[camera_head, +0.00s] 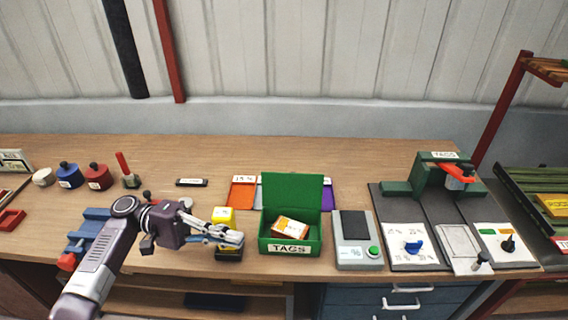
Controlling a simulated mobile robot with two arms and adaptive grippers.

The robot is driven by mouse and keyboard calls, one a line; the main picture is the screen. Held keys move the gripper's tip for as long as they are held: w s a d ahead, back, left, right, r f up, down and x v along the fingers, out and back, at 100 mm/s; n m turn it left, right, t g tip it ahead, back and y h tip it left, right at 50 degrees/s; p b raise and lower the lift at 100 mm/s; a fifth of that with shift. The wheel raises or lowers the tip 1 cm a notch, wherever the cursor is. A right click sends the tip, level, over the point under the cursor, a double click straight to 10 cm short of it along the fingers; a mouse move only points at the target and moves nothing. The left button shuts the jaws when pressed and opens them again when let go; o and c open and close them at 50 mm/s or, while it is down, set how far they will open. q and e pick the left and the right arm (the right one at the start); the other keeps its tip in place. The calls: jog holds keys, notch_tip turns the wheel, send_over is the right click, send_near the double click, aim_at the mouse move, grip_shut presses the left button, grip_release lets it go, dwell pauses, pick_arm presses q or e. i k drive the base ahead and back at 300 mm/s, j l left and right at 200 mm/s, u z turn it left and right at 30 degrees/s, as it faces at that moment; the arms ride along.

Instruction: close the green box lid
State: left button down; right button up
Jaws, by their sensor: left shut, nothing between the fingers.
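The green box (313,245) stands near the front edge of the wooden bench and carries a "TAGS" label on its front. Its green lid (296,188) stands upright at the back, so the box is open. An orange and white packet (290,227) lies inside. My left gripper (241,239) is shut and empty, just left of the box, in front of a yellow block. It appears apart from the box. My right gripper is not in view.
A grey device with a green button (357,252) stands close to the right of the box. Orange (242,192) and purple (328,199) pieces lie behind it. A green press (440,178) and panels with knobs (413,245) fill the right. The bench behind the lid is clear.

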aim_at(292, 189)
jog(key=i, duration=1.25)
